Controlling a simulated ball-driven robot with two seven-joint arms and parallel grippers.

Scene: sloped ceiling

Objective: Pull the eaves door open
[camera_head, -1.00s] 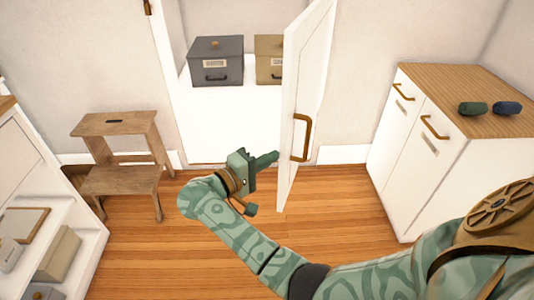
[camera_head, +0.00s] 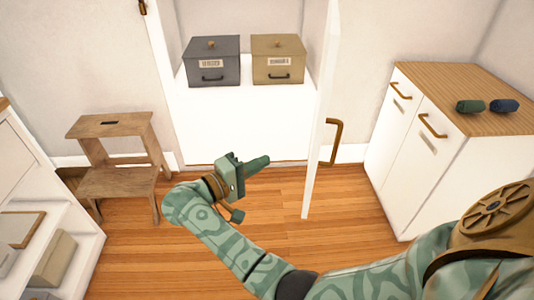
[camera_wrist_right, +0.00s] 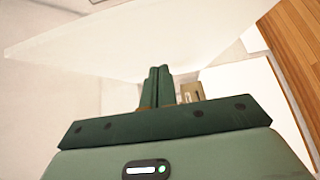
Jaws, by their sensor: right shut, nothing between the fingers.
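The white eaves door (camera_head: 322,110) stands swung well out from its opening, seen nearly edge-on in the head view. Its brass handle (camera_head: 334,142) is on the face turned to the right. My right gripper (camera_head: 262,162) is in front of the opening, left of the door, on its inner side. Its fingers are shut together and empty, pointing right toward the door, with a gap showing in the head view. In the right wrist view the shut fingers (camera_wrist_right: 160,85) show with the pale door panel (camera_wrist_right: 150,38) beyond them. My left gripper is not in view.
Inside the opening, a grey box (camera_head: 212,62) and a tan box (camera_head: 278,60) stand on a white surface. A wooden step stool (camera_head: 118,165) is left of the opening. A white cabinet (camera_head: 415,150) stands to the right of the door. Wooden floor (camera_head: 270,230) is clear between them.

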